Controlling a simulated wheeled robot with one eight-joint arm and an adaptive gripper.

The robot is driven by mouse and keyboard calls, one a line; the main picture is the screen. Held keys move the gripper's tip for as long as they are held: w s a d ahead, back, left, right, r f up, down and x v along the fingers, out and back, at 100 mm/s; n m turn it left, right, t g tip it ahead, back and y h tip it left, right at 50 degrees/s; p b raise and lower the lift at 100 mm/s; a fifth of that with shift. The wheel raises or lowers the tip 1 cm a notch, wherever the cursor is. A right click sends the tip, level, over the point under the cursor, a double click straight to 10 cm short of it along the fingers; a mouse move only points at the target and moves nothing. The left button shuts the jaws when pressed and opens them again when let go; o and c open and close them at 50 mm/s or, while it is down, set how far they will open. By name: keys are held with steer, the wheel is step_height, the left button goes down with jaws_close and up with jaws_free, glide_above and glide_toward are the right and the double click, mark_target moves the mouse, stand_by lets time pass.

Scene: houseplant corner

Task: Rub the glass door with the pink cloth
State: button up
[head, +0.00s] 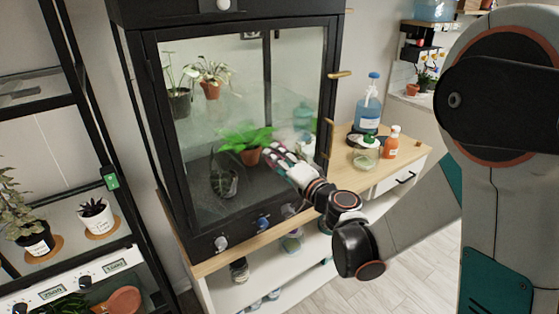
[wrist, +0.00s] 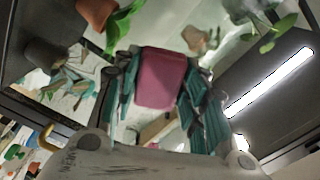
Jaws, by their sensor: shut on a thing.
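The glass door (head: 296,85) is the front pane of the black-framed plant cabinet. A pale haze shows over part of the pane, and plants are visible behind it. My gripper (head: 276,153) is at the lower right part of the door, with its fingers pointing at the pane. In the wrist view, the pink cloth (wrist: 162,78) is a folded pad held between my teal fingers. In the head view the fingers hide most of the cloth. I cannot tell for sure whether it touches the glass.
Gold hinges or handles sit at the door's right edge. A blue spray bottle (head: 368,103), an orange bottle (head: 391,142) and a green-lidded jar (head: 365,155) stand on the wooden cabinet top (head: 346,180) at right. A black shelf with potted plants (head: 96,215) stands at left.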

mark_target(292, 134)
steer(key=shift+x, duration=0.95)
stand_by(0.5)
steer(key=shift+d, duration=0.1)
